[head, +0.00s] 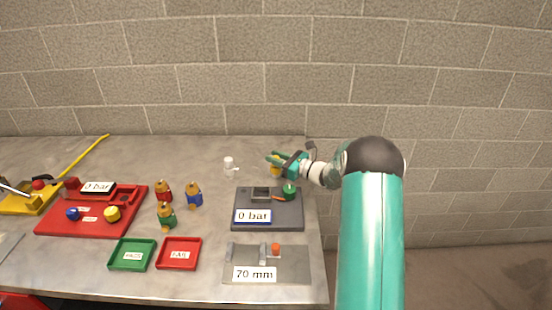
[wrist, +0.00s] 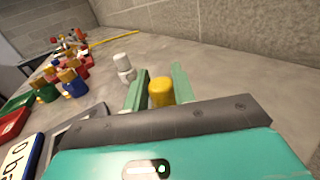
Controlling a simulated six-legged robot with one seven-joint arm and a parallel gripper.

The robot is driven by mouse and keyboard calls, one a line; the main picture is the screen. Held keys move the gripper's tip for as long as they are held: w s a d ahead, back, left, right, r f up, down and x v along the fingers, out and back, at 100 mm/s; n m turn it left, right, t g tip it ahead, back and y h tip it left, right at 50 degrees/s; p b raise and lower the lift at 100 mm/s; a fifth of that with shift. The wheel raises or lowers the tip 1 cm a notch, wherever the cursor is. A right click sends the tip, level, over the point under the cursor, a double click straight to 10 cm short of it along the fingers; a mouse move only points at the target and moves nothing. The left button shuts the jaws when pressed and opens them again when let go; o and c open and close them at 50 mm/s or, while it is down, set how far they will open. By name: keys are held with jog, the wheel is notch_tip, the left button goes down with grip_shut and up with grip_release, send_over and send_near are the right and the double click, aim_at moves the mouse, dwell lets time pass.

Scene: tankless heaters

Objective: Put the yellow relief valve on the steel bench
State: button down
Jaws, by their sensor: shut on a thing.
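My gripper (head: 276,160) is over the back right part of the steel bench (head: 200,150). It is shut on the yellow relief valve (wrist: 160,93), which stands about upright between the two green fingers in the wrist view. In the head view, only a small yellow part of the valve (head: 275,172) shows below the fingers. I cannot tell whether its base touches the bench top.
A white fitting (head: 229,163) stands left of my gripper. A grey test block (head: 268,210) marked "0 bar" lies in front, with a "70 mm" plate (head: 290,262) nearer. Red, blue and green valves (head: 194,195), two small trays (head: 132,255) and a red board (head: 90,218) are further left.

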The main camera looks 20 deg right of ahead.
jog(key=shift+f, duration=0.15)
jog(key=c, duration=1.1)
grip_release()
jog(key=shift+c, duration=0.2)
